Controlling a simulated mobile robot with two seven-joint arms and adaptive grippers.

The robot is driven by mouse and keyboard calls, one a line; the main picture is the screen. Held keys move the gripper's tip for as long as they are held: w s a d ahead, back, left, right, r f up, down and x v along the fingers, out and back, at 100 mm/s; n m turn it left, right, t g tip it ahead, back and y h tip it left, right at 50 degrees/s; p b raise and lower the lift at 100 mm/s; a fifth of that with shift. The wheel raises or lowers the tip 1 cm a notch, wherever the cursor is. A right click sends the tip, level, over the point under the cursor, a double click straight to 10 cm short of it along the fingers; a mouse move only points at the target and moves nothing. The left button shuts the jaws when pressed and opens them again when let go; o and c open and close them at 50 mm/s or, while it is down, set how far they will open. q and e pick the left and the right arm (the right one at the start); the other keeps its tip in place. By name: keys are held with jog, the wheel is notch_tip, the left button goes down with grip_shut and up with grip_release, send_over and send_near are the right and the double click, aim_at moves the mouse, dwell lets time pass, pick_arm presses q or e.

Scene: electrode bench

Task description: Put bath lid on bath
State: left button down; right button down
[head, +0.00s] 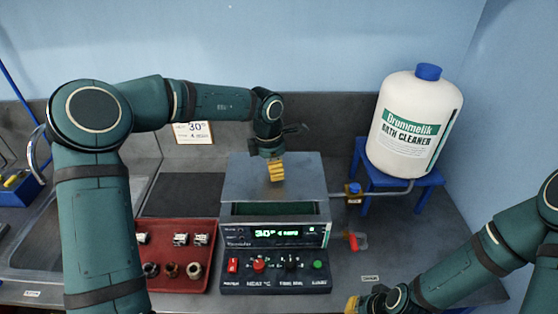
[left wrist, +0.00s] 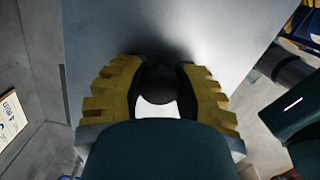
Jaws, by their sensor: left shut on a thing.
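The bath (head: 232,243) is a grey box with a green lit display on its front, standing on the bench. The bath lid (head: 245,180) is a flat grey plate over the rear part of the bath. A strip of the dark green interior shows in front of it. I cannot tell whether the lid touches the rim. My left gripper (head: 277,172) points down at the lid, its yellow fingers shut on the lid's dark round knob (left wrist: 160,84). The lid also fills the upper left wrist view (left wrist: 225,35). My right gripper (head: 360,303) is low at the front, mostly cut off.
A red tray (head: 183,224) with several small fittings lies left of the bath. A control panel (head: 275,281) with knobs sits in front. A white cleaner bottle (head: 414,120) stands on a blue stand (head: 405,184) at right, with a pipe and taps towards the bath.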

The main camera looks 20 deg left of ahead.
pick_arm(q)
jog(key=shift+s+f, duration=0.15)
jog(key=shift+f, duration=2.5)
jog(key=shift+f, duration=0.7)
jog(key=shift+c, duration=0.2)
grip_release()
jog(key=shift+r, duration=3.55)
jog(key=shift+f, duration=0.1)
